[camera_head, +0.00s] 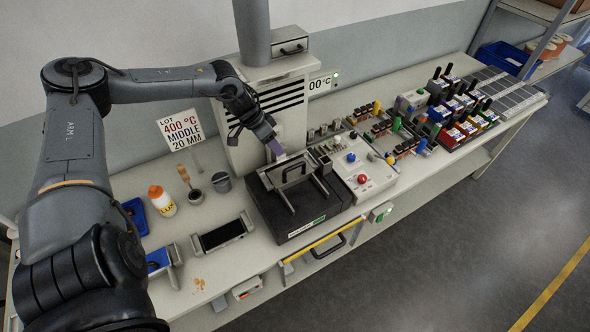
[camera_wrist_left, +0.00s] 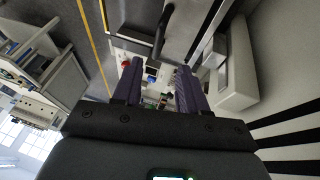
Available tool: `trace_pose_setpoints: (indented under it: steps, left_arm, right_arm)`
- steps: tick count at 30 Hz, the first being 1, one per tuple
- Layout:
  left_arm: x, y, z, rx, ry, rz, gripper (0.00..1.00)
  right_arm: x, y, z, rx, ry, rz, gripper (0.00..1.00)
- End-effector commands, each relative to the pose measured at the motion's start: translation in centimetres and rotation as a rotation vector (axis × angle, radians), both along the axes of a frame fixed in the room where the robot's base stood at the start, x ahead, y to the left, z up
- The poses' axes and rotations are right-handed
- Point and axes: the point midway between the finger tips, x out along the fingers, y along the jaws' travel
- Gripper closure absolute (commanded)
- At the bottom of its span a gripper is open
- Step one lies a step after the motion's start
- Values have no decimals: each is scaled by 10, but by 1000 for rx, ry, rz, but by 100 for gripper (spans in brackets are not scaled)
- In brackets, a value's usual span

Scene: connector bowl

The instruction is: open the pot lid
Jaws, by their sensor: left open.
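The solder pot (camera_head: 268,212) is a dark box on the bench near the middle of the head view. A grey metal lid (camera_head: 270,181) with a black bar handle (camera_head: 293,170) lies on its top at the back. My left gripper (camera_head: 277,151) points down just behind and above the lid, apart from the handle. In the left wrist view the two purple fingers of my left gripper (camera_wrist_left: 158,85) stand apart with nothing between them. The dark handle (camera_wrist_left: 164,30) shows beyond the fingertips there. My right gripper is in neither view.
A white control box (camera_head: 362,184) with a red button stands right of the pot. A sign (camera_head: 181,130) reads 400 °C, middle, 20 mm. A bottle (camera_head: 161,201) and small cup (camera_head: 221,182) stand left. A vented cabinet (camera_head: 285,100) rises close behind my left gripper.

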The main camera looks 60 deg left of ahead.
Motion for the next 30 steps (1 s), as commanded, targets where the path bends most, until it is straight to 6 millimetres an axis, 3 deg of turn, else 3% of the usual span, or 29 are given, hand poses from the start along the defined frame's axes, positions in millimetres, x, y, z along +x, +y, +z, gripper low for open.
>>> trace_pose_setpoints:
  steps: [8, 30]
  left_arm:
    - [11, -3, -11, -2, -20, 0, 58]
    - [43, -20, -90, -1, -17, -1, 58]
  right_arm:
    - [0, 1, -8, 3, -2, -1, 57]
    - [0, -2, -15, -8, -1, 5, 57]
